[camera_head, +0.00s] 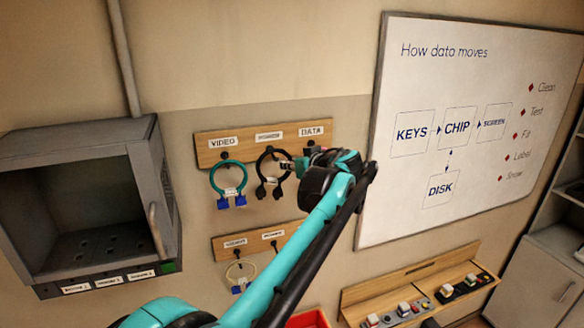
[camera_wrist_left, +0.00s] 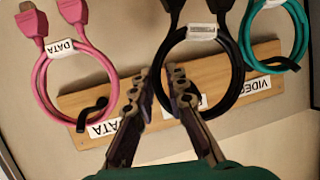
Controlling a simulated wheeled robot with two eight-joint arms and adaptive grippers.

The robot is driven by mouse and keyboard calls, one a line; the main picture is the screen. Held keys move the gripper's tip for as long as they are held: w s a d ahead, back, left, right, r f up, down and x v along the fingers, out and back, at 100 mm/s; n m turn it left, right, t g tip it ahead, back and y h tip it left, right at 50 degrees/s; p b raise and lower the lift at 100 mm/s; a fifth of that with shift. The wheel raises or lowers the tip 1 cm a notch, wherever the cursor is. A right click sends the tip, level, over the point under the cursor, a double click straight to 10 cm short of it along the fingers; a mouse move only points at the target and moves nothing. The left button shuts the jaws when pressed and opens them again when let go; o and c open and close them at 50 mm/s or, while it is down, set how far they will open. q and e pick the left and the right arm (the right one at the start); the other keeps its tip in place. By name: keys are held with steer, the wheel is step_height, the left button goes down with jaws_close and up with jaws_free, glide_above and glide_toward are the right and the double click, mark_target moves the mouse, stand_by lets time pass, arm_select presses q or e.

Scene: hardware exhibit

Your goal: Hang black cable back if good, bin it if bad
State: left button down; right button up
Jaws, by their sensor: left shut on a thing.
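The black cable (camera_head: 259,170) is a coiled loop with a white tag and dark plugs. It hangs at the middle of the upper wooden rail (camera_head: 205,157), between the video and data labels. My left gripper (camera_head: 286,165) reaches it from the right. In the left wrist view the gripper (camera_wrist_left: 163,82) is shut on one side of the black cable (camera_wrist_left: 236,80), whose loop is still at the rail. The middle label there is mostly hidden by the fingers. A red bin (camera_head: 309,320) shows only its top at the bottom edge. My right gripper is not in view.
A teal cable (camera_head: 213,178) hangs left of the black one. A pink cable (camera_wrist_left: 40,78) hangs on the data side. A lower rail (camera_head: 220,245) holds a pale cable. A grey cabinet (camera_head: 150,135) stands left, a whiteboard (camera_head: 430,60) right, a wooden shelf (camera_head: 415,272) below.

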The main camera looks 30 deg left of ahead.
arm_select(q)
steer(key=shift+w+a+f+b, duration=0.5)
steer(key=shift+w+a+f, duration=0.15)
steer(key=shift+a+f, duration=0.25)
stand_by(0.3)
steer(key=c, duration=1.4)
jaws_free()
steer(key=shift+c, duration=0.2)
steer(key=shift+d, duration=0.1)
